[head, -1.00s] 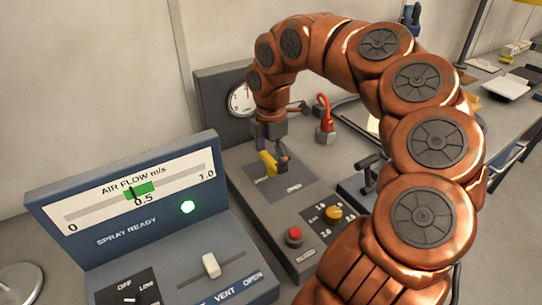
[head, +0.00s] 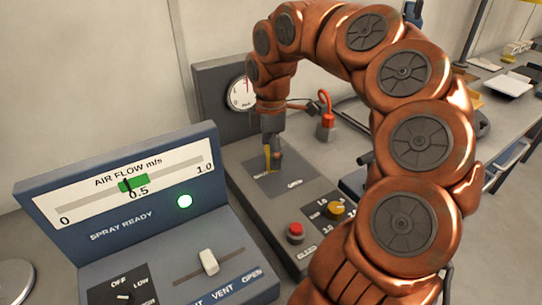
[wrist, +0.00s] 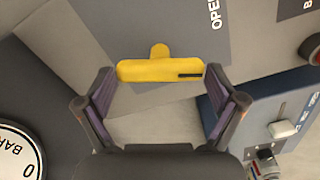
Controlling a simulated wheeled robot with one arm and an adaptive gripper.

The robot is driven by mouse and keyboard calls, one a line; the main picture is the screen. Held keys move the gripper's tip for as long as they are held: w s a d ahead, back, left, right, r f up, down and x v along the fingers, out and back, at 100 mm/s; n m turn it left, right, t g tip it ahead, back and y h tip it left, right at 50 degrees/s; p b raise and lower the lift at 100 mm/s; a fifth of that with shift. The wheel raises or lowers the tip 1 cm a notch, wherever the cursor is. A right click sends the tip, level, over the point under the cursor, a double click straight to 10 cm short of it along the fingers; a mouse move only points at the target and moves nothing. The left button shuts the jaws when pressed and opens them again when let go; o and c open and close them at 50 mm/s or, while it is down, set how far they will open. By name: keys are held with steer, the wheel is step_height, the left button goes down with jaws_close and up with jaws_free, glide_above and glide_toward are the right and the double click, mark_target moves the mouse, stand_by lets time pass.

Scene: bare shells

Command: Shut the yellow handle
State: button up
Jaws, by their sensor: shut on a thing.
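The yellow handle (wrist: 160,70) is a bar with a short rounded stub, on a dark plate marked OPEN on the grey panel. In the wrist view it lies crosswise between the two fingertips of my gripper (wrist: 160,76), one at each end of the bar. My gripper is shut on it. In the head view my gripper (head: 273,160) points down at the plate, and only a narrow strip of the handle (head: 268,157) shows. The label left of the handle is mostly hidden.
A round gauge (head: 240,93) stands behind the panel. A red button (head: 295,231) and a yellow knob (head: 337,208) sit on its near part. A red-topped fitting (head: 326,122) is at the back. The blue air flow console (head: 120,185) stands at left, with a white slider (head: 208,261).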

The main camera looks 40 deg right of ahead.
steer(key=m+b, duration=0.1)
steer(key=m, duration=0.1)
steer(key=m+b, duration=0.1)
steer(key=shift+f+m, duration=0.2)
steer(key=shift+m, duration=0.2)
steer(key=m+b, duration=0.2)
steer(key=m, duration=0.1)
steer(key=shift+m, duration=0.4)
steer(key=m+b, duration=0.2)
steer(key=m, duration=0.1)
steer(key=shift+r+m+b, duration=0.15)
steer(key=shift+m+b, duration=0.5)
steer(key=shift+m, duration=0.95)
steer(key=o, duration=0.8)
steer(key=shift+r, duration=0.1)
